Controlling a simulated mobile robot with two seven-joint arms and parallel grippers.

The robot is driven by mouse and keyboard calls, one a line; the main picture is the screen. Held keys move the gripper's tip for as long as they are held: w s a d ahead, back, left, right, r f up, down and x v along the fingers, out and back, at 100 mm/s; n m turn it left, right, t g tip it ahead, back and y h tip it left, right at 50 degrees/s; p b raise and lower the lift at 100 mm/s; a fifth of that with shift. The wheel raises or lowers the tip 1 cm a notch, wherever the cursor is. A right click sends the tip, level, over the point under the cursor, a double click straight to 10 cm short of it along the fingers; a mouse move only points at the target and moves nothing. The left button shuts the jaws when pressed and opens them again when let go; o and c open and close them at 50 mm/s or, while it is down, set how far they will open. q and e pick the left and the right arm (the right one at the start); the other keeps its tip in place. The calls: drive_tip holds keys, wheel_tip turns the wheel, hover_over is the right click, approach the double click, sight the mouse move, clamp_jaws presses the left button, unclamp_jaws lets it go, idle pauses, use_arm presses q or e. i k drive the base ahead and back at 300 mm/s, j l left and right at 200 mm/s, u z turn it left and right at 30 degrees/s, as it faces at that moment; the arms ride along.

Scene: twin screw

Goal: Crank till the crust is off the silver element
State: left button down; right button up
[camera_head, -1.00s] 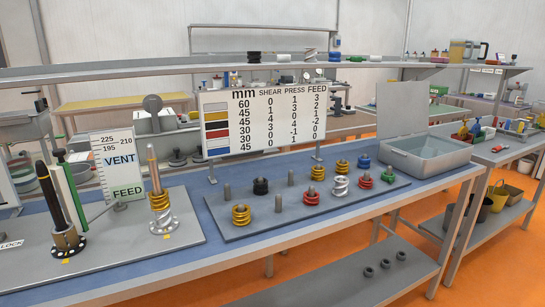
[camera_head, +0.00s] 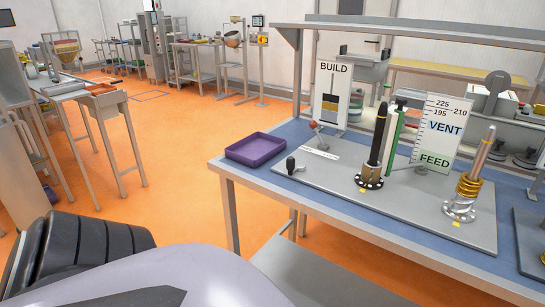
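Two upright shafts stand on a grey base plate (camera_head: 420,213) on the bench. The right shaft (camera_head: 484,150) is bare metal at its top and carries gold rings (camera_head: 468,186) above a silver element (camera_head: 459,208). The left shaft (camera_head: 378,138) is black, with a tan-brown piece (camera_head: 370,175) low on it above a dark perforated flange. I cannot tell whether the tan-brown covering is the crust. A black-knobbed handle (camera_head: 291,165) sits at the plate's left end, and a red-ball lever (camera_head: 314,127) stands behind it. Neither of my grippers is in view.
A purple tray (camera_head: 262,149) sits on the bench's left end. A BUILD card (camera_head: 331,92) and a VENT/FEED card (camera_head: 441,133) stand behind the plate. An overhead shelf runs along the back. Open orange floor (camera_head: 190,150) lies left of the bench.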

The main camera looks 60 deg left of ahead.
sight(292, 166)
drive_tip(key=u, duration=1.65)
